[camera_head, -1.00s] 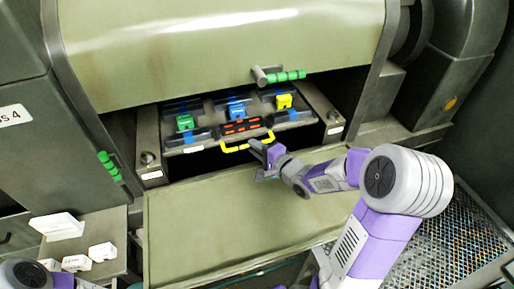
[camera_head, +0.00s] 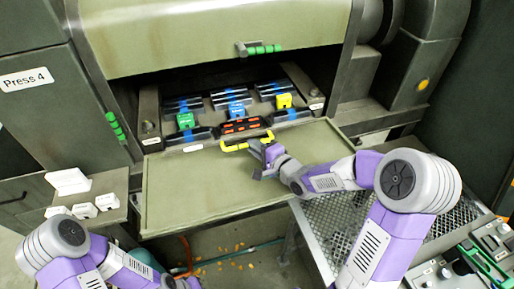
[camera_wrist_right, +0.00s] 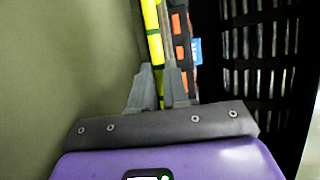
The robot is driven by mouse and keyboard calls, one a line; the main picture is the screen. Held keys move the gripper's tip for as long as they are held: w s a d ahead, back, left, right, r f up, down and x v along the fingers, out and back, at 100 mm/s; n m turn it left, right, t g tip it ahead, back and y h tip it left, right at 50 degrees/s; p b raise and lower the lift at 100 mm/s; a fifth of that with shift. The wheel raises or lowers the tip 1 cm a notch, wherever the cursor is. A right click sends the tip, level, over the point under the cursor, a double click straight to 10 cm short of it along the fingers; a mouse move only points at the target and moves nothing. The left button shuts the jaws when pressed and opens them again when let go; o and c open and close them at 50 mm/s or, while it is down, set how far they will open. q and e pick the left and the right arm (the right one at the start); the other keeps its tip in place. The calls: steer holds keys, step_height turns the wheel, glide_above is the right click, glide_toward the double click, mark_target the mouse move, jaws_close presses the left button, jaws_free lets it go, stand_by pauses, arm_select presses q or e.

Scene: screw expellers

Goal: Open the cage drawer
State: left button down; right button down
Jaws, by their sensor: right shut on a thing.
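In the right wrist view, the grey fingertips of that gripper (camera_wrist_right: 163,88) close around the yellow bar (camera_wrist_right: 153,35), beside the black cage mesh (camera_wrist_right: 262,62). My left arm shows at the lower left, but its gripper is out of frame.
Green, blue and yellow blocks (camera_head: 284,101) sit in the drawer. The lowered green panel (camera_head: 200,193) lies in front of the opening. A metal grate (camera_head: 335,225) and control panel (camera_head: 485,255) are at right.

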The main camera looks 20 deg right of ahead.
steer(key=c, duration=1.1)
jaws_free()
steer(key=shift+s, duration=0.1)
steer(key=p+v, duration=0.1)
steer(key=v, duration=0.6)
steer(key=shift+s+d+r+p, duration=0.1)
steer(key=shift+s+d+p, duration=0.05)
steer(key=shift+s+p, duration=0.15)
steer(key=shift+w, duration=0.1)
